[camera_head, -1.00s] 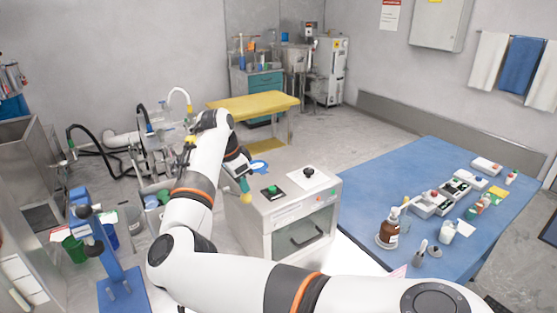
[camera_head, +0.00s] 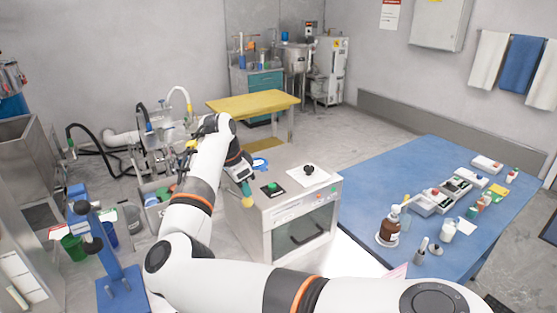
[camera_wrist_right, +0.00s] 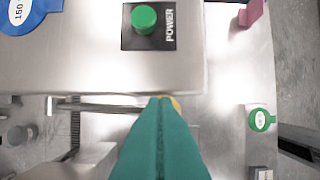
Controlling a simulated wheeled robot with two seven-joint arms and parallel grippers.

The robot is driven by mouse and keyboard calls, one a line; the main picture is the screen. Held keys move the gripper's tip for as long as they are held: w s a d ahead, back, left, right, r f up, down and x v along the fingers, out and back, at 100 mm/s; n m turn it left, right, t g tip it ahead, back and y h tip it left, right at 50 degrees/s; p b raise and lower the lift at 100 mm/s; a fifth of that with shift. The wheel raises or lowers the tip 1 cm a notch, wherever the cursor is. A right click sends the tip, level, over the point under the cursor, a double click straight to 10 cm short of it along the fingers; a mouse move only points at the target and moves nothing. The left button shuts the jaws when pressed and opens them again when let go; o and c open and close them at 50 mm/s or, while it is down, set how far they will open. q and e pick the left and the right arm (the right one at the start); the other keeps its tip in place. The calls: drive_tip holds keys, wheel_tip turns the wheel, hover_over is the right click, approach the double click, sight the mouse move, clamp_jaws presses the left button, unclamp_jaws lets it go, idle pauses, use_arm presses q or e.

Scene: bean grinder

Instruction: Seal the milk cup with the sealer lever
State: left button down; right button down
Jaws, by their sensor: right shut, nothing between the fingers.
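My right gripper (camera_head: 247,200) hangs beside the left front corner of a silver box-shaped machine (camera_head: 300,235). Its teal fingers (camera_wrist_right: 163,103) are shut together with nothing between them. In the wrist view the fingertips lie just past the machine's edge, near the green POWER button (camera_wrist_right: 144,20). That green button (camera_head: 271,188) also shows on the machine's top. A black knob (camera_head: 309,170) stands on a white plate there. I cannot make out the milk cup, or tell which part is the sealer lever. My left gripper is not in view.
A blue stand with dark knobs (camera_head: 112,255) is at the lower left. A yellow-topped table (camera_head: 252,103) stands behind. A blue disc (camera_wrist_right: 28,12) shows in the wrist view.

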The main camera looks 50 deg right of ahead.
sight(247, 200)
drive_tip(key=shift+f, duration=0.15)
drive_tip(key=shift+s+f, duration=0.2)
drive_tip(key=shift+f, duration=0.2)
drive_tip(key=shift+f+b, duration=0.15)
drive_tip(key=shift+b, duration=0.2)
drive_tip(key=shift+s+a+f, duration=0.1)
drive_tip(key=shift+s+f, duration=0.05)
drive_tip(key=shift+f, duration=0.3)
idle(0.5)
drive_tip(key=shift+s+f+b, duration=0.1)
drive_tip(key=shift+f+b, duration=0.3)
drive_tip(key=shift+b, duration=0.05)
drive_tip(key=shift+f, duration=0.1)
